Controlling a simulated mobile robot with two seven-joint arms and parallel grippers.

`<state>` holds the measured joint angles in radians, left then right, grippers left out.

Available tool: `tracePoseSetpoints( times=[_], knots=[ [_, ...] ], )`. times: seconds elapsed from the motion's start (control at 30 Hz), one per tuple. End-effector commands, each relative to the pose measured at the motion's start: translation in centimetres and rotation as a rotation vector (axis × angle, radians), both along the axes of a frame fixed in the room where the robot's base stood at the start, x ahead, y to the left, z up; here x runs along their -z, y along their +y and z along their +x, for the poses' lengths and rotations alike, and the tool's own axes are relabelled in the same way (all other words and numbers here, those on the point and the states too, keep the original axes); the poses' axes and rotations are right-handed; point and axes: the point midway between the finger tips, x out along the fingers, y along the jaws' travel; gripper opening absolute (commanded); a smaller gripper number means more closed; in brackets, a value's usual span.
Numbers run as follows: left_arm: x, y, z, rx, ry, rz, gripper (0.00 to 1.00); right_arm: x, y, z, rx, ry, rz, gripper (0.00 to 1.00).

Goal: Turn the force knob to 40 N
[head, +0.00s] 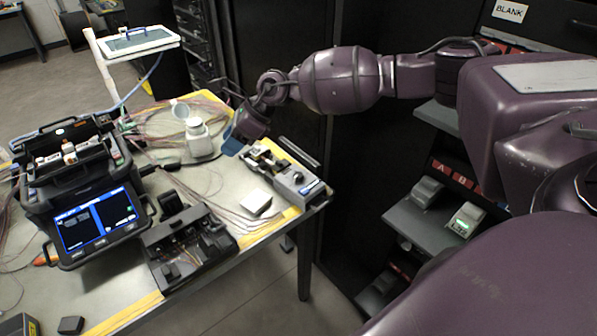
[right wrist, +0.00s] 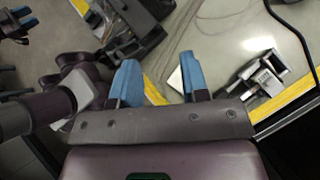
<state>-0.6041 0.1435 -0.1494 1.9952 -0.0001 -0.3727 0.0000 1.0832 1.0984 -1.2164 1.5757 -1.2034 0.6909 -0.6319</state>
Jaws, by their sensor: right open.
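A grey device (head: 290,183) with a clamp-like top and a blue label stands at the right end of the table. A small dark round part, perhaps the force knob (head: 297,177), shows on its top; its markings are too small to read. My right gripper (head: 235,141) is beside the device's far left end, apart from the knob. In the right wrist view, its two blue fingers (right wrist: 160,80) are spread with nothing held between them. The device (right wrist: 262,76) shows there to the right of the fingers.
A fusion splicer (head: 85,200) with a lit screen stands at the left. A black tool (head: 188,247), a small white box (head: 256,203) and a white bottle (head: 198,138) are near the device. Loose fibres cross the table. A dark cabinet with shelves (head: 432,225) stands at the right.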

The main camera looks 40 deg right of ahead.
Motion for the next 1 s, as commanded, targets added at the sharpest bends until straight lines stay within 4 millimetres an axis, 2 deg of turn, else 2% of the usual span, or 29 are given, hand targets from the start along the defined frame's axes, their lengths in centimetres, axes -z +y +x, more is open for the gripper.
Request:
tracePoseSetpoints(
  times=[0.03,0.1,0.2,0.33,0.43,0.63,1.0],
  knots=[
    [0.0,0.0,0.0,0.0,0.0,0.0,0.43,1.0,-3.3,0.0,-0.07,-0.019,-0.157,0.41],
    [0.1,0.0,0.0,0.001,0.001,-0.001,0.43,2.4,-7.3,-0.6,-0.176,-0.018,-0.348,0.41],
    [0.2,0.0,0.1,0.001,0.0,0.0,0.43,3.8,-11.8,-1.6,-0.318,0.011,-0.554,0.41],
    [0.2,0.0,0.2,0.002,-0.002,0.0,0.43,4.7,-15.0,-2.8,-0.467,0.057,-0.708,0.41],
    [0.1,-0.1,0.2,0.002,-0.003,0.0,0.43,4.9,-16.0,-3.3,-0.542,0.075,-0.756,0.41],
    [0.1,-0.1,0.3,0.003,-0.005,0.0,0.43,6.1,-16.2,-3.5,-0.578,0.081,-0.769,0.41],
    [0.8,-0.1,0.0,0.001,0.004,-0.001,0.43,12.3,-16.1,-3.5,-0.576,0.08,-0.766,0.41]
  ],
)
